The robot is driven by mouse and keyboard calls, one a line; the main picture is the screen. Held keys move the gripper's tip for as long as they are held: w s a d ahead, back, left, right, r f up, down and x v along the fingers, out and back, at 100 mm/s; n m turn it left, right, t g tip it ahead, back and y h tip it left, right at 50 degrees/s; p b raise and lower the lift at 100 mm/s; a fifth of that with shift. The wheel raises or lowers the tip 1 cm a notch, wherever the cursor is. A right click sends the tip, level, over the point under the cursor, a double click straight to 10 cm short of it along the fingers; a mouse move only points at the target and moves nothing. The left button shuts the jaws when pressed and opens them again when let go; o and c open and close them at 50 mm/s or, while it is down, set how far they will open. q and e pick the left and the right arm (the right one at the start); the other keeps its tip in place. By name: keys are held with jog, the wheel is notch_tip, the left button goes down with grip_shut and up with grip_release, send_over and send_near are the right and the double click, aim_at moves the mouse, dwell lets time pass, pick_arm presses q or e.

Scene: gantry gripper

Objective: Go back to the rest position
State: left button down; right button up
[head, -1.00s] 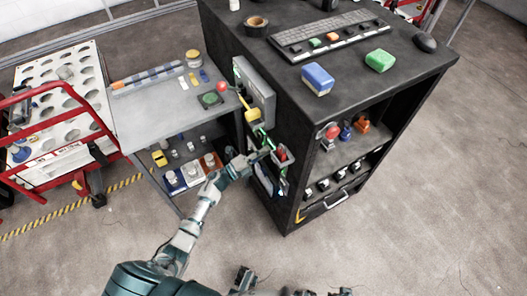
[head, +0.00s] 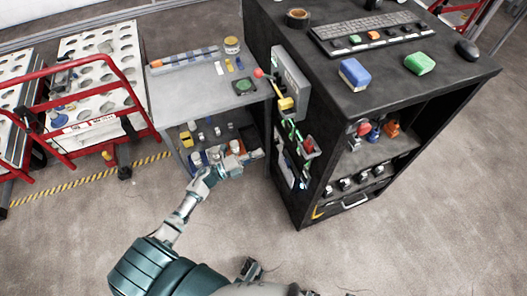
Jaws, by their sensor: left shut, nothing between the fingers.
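My left gripper (head: 252,156) is shut and empty. It is in front of the lower shelf of the grey table, a little left of the dark cabinet (head: 340,100). A gap shows between the fingertips and the cabinet's side panel. My left arm reaches up to it from the bottom of the head view. My right gripper is not clearly seen; only small dark parts show at the bottom edge.
The grey table (head: 190,100) holds a jar (head: 232,45) and small parts. The cabinet top carries a blue block (head: 354,73), a green block (head: 420,63), a keyboard (head: 367,33) and a mouse (head: 468,50). A red-railed cart (head: 95,130) stands left. Floor at right is clear.

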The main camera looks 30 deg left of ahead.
pick_arm(q)
jog(key=shift+w+a+f, duration=0.1)
jog(key=shift+a, duration=0.05)
pick_arm(e)
jog(key=shift+a+f, duration=0.1)
jog(key=shift+f, duration=0.05)
pick_arm(q)
jog(key=shift+a, duration=0.25)
pick_arm(e)
jog(key=shift+a, duration=0.2)
